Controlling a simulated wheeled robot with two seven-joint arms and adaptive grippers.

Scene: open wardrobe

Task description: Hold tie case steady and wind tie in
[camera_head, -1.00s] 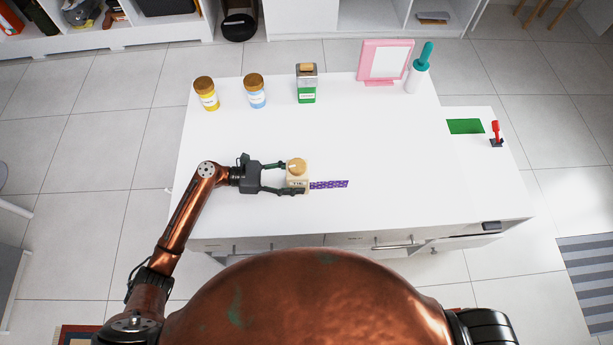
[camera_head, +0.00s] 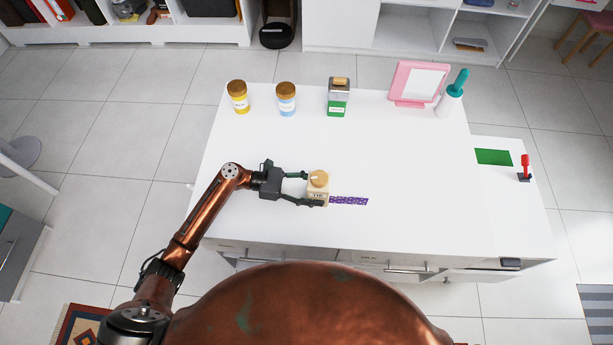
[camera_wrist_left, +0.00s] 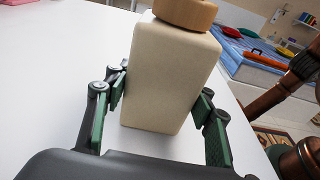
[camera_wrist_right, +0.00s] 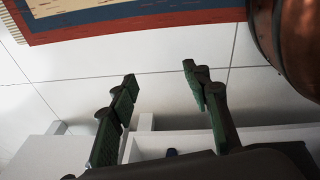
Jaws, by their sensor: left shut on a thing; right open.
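The cream tie case (camera_head: 318,194) stands upright on the white table, with a round wooden knob (camera_head: 319,178) on top. The purple patterned tie (camera_head: 349,201) sticks out of the case's right side and lies flat on the table. My left gripper (camera_head: 314,189) is shut on the case from the left, one finger on each side. In the left wrist view the case (camera_wrist_left: 170,80) fills the space between the fingers. My right gripper (camera_wrist_right: 160,85) is open and empty in the right wrist view, above the floor; it is not in the head view.
Along the table's (camera_head: 270,150) back edge stand a yellow jar (camera_head: 238,102), a blue jar (camera_head: 286,103), a green-labelled container (camera_head: 338,100), a pink frame (camera_head: 418,84) and a teal-handled brush (camera_head: 454,95). A red lever (camera_head: 525,165) and green patch (camera_head: 493,157) are at right. The middle is clear.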

